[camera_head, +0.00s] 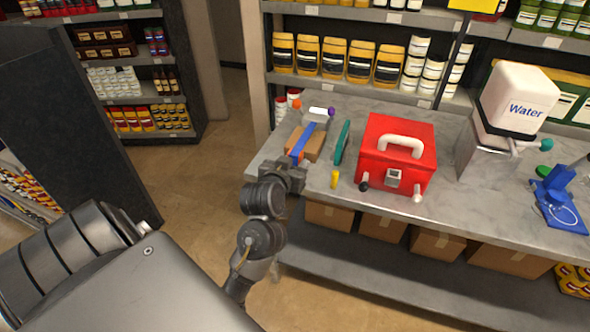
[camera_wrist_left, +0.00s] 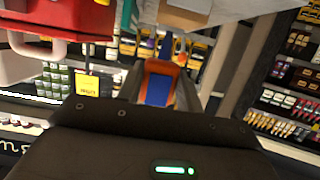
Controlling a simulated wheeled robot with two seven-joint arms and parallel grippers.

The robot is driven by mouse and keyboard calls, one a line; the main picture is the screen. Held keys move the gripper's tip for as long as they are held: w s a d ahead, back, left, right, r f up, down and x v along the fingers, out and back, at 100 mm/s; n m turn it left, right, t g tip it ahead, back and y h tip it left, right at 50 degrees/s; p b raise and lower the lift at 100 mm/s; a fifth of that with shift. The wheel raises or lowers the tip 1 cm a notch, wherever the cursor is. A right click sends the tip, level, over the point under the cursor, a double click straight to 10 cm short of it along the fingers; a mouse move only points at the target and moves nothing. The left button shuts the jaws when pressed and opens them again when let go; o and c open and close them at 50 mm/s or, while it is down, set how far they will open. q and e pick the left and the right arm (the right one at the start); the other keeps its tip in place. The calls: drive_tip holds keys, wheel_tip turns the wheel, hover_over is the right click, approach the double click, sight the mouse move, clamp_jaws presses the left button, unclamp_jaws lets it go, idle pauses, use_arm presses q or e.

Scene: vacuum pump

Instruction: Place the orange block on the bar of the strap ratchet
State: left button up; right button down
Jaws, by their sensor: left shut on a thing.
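My left gripper (camera_head: 293,166) reaches over the left end of the counter. In the head view the orange block (camera_head: 301,146) is a small patch just beyond the gripper, mostly hidden. A blue strap (camera_head: 305,136) runs over a brown box (camera_head: 315,146) there. I cannot make out the ratchet's bar, or whether the block touches it. My right gripper is not in view.
A red toolbox (camera_head: 405,140) with a white handle, a teal upright plate (camera_head: 342,142) and a yellow piece (camera_head: 335,178) stand to the right. An orange ball (camera_head: 297,104) and a purple ball (camera_head: 331,112) are behind. The Water container (camera_head: 517,98) is further right.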

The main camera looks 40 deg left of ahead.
use_arm(q)
drive_tip(key=w+a+f, duration=0.3)
drive_tip(key=w, duration=0.1)
drive_tip(key=w+a+f+p, duration=0.1)
drive_tip(key=w+a+f, duration=0.3)
drive_tip(key=shift+f, duration=0.3)
drive_tip(key=shift+w+a+f, duration=0.35)
drive_tip(key=shift+w+f, duration=0.1)
drive_tip(key=shift+f, duration=0.25)
wheel_tip(320, 180, down, 3)
drive_tip(key=shift+w+r+p, duration=0.1)
drive_tip(key=shift+p, duration=0.55)
drive_tip(key=shift+f, duration=0.25)
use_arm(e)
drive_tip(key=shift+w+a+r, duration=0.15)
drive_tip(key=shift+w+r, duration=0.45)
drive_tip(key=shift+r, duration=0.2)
use_arm(q)
drive_tip(key=shift+f, duration=0.15)
drive_tip(key=o, duration=1)
